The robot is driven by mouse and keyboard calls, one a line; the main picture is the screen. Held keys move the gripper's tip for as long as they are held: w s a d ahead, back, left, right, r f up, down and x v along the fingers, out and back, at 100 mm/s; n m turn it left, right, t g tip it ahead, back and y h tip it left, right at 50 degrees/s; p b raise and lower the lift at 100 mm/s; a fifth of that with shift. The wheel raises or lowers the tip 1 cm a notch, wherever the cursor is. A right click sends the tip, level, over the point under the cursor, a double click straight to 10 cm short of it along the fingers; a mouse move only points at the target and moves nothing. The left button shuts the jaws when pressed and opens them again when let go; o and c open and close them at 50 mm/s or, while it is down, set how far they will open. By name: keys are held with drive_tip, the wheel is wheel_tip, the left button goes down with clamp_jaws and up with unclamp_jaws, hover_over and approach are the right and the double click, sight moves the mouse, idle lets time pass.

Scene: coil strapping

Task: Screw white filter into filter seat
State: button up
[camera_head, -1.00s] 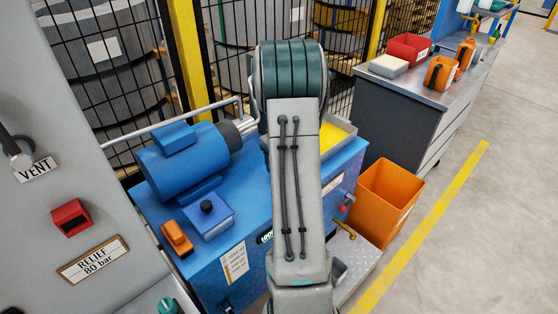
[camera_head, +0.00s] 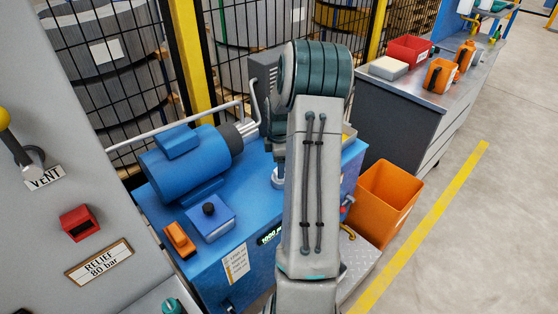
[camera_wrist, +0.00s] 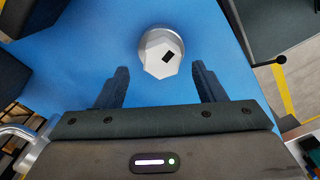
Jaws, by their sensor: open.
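A white-grey round part with a faceted top and a small dark rectangle (camera_wrist: 161,51) stands on the blue surface in the wrist view. It looks like the white filter; whether it sits in a seat beneath cannot be told. In the head view a pale round part (camera_head: 277,178) shows on the blue tank top, partly hidden by my arm. My gripper (camera_wrist: 160,68) is open, with its two dark fingers spread to either side of the white part's near edge. No contact with it is visible. The filter seat cannot be made out separately.
A blue motor (camera_head: 187,163), a blue box with a black knob (camera_head: 210,221) and an orange block (camera_head: 179,240) share the tank top. An orange bin (camera_head: 383,200) stands right of the tank. A grey workbench (camera_head: 400,115) is behind; open floor lies right.

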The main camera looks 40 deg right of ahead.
drive_tip(key=shift+n, duration=0.6)
drive_tip(key=shift+f+b, duration=0.75)
drive_tip(key=shift+f, duration=1.05)
clamp_jaws()
drive_tip(key=m, duration=0.4)
drive_tip(key=shift+w+m+b, duration=0.1)
drive_tip(key=shift+m+b, duration=0.2)
drive_tip(key=shift+b, duration=0.05)
drive_tip(key=m, duration=0.3)
drive_tip(key=shift+d+r+m, duration=0.1)
drive_tip(key=shift+d+m, duration=0.1)
drive_tip(key=shift+m, duration=0.1)
